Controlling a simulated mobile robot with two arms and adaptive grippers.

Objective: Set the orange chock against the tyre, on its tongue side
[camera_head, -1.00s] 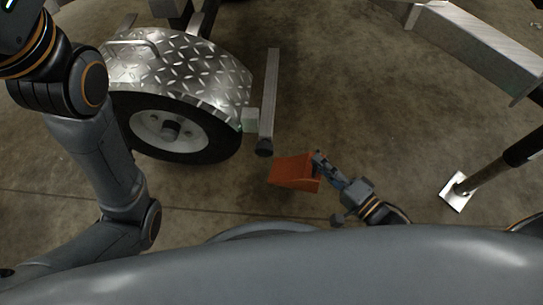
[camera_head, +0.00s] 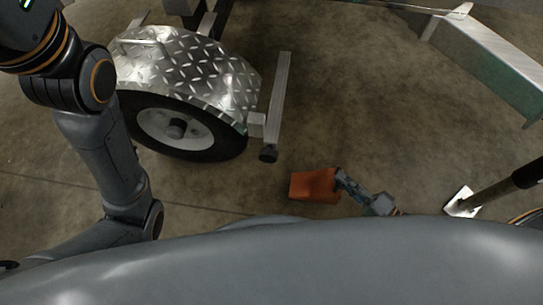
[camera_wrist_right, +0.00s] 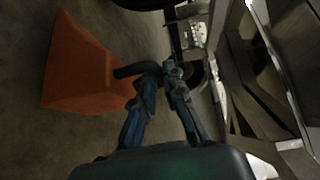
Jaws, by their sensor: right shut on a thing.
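The orange chock (camera_head: 313,186) is in the head view, low and right of the tyre, clearly apart from it. My right gripper (camera_head: 341,179) is shut on it at its right end. In the right wrist view the chock (camera_wrist_right: 84,72) shows large at the left, with a dark bar between it and the fingertips (camera_wrist_right: 155,72). I cannot tell its height above the floor. The tyre (camera_head: 225,147) has a pale wheel and stands under a diamond-plate fender (camera_head: 190,68). My left arm crosses the left of the head view; its gripper is out of view.
A jack foot plate (camera_head: 460,202) stands at the right, below a trailer beam (camera_head: 490,60). The concrete floor (camera_head: 370,110) between is clear.

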